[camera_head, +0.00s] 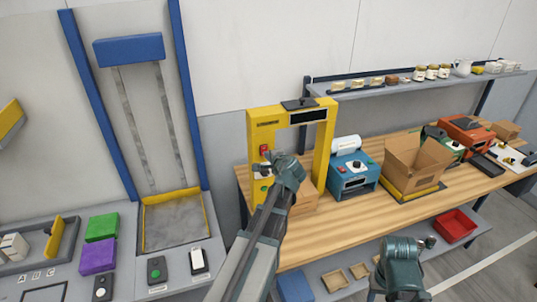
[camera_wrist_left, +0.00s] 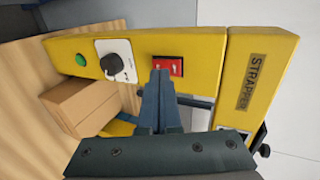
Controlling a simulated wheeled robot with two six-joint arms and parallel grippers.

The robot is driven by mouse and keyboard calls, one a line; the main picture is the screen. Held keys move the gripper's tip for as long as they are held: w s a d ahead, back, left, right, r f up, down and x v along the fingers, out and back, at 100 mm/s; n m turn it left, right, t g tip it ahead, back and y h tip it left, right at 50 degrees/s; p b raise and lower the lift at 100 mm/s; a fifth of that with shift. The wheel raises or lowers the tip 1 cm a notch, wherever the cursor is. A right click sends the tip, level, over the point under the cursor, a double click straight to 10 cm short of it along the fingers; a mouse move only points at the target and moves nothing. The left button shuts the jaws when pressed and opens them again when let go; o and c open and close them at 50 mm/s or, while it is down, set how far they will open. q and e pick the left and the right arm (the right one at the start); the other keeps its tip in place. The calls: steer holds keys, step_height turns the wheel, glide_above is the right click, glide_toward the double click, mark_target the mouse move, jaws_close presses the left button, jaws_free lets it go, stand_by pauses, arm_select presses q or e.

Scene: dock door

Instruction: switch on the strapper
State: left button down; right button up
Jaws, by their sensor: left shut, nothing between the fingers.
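The strapper is a yellow arch (camera_head: 262,115) on the wooden bench, with its name label in the left wrist view (camera_wrist_left: 252,82). Its left post carries a red rocker switch (camera_head: 264,149), seen also in the left wrist view (camera_wrist_left: 177,66), a black knob on a white plate (camera_wrist_left: 117,62) and a green button (camera_wrist_left: 81,60). My left gripper (camera_head: 270,164) is shut and empty in front of this post. Its fingertips (camera_wrist_left: 161,73) overlap the switch's edge in the left wrist view; I cannot tell whether they touch. My right gripper (camera_head: 426,243) is low in front of the bench, its jaws unclear.
A brown carton (camera_wrist_left: 85,103) sits in the arch. A blue machine (camera_head: 352,176) and an open cardboard box (camera_head: 415,160) stand to the right on the bench (camera_head: 345,223). A shelf (camera_head: 400,87) with jars runs behind. A grey console with buttons (camera_head: 155,270) is at left.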

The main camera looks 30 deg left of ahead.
arm_select(q)
steer(key=p+v, duration=0.4)
steer(key=v, duration=0.8)
steer(key=shift+s+f, duration=0.15)
steer(key=shift+f, duration=0.1)
arm_select(e)
steer(key=r, duration=0.2)
steer(key=d+r, duration=0.1)
steer(key=r, duration=0.1)
steer(key=shift+s+r, duration=0.1)
steer(key=shift+r, duration=0.05)
arm_select(q)
steer(key=shift+d, duration=0.2)
arm_select(e)
steer(key=shift+d, duration=0.1)
